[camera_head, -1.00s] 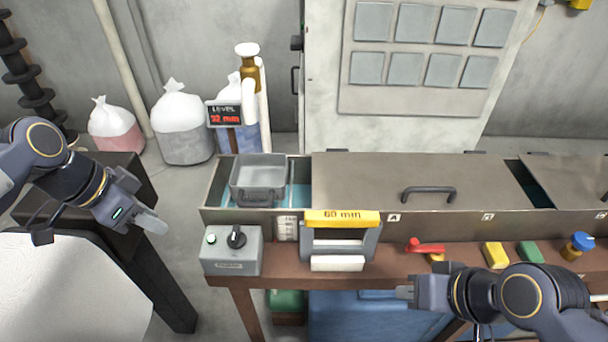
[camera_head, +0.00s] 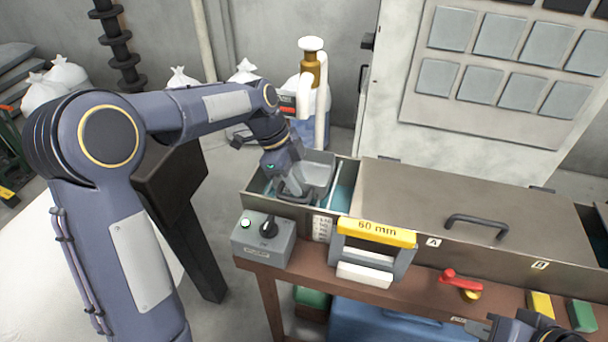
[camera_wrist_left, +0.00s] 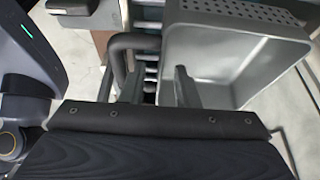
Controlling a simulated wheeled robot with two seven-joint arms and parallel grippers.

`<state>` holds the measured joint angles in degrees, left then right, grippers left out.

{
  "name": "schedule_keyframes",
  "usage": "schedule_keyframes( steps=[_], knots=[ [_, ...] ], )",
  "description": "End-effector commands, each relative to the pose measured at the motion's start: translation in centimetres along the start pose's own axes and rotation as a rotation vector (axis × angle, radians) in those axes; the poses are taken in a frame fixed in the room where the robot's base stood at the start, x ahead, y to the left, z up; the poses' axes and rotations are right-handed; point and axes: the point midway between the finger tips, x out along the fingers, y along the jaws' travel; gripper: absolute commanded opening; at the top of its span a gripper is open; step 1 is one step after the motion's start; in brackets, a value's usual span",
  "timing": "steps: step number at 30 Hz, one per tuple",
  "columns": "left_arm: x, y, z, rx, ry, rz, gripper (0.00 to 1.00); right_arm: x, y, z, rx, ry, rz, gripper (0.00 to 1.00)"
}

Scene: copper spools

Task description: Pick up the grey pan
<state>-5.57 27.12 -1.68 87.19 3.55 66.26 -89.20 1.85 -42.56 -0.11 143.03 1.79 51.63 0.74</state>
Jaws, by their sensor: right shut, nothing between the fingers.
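The grey pan (camera_head: 319,172) sits in the open left end of the long metal tank (camera_head: 345,180). Its grey wall and perforated end (camera_wrist_left: 235,55) fill the upper right of the left wrist view. My left gripper (camera_head: 293,188) reaches down at the pan's near left side. In the left wrist view its fingers (camera_wrist_left: 156,92) are apart, beside the pan wall and close to the dark curved handle (camera_wrist_left: 120,52). I cannot tell whether they touch the handle. My right gripper (camera_head: 474,326) is shut and empty at the bottom right, in front of the bench.
A grey control box (camera_head: 263,239) and the yellow-topped 60 mm frame (camera_head: 378,233) stand in front of the tank. A red-handled valve (camera_head: 460,280) lies to their right. The handled lid (camera_head: 450,207) covers the tank right of the opening.

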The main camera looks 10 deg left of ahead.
Motion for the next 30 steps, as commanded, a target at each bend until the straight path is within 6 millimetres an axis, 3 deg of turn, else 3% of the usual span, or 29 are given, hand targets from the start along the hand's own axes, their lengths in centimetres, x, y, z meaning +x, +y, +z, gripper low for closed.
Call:
schedule_keyframes(
  steps=[10, 16, 30],
  knots=[
    [0.98, 0.01, 0.03, 0.0, 0.0, -0.001, 0.27, -0.09, -0.04, -0.05, 0.0, 0.0, 0.0, 0.0],
    [0.96, 0.01, 0.04, -0.001, 0.0, -0.001, 0.01, -0.09, -0.04, -0.05, 0.0, 0.0, 0.0, 0.0],
    [0.8, -0.02, -0.03, 0.0, 0.0, -0.003, 0.0, -0.09, -0.04, -0.05, 0.0, 0.0, 0.0, 0.0]
  ],
)
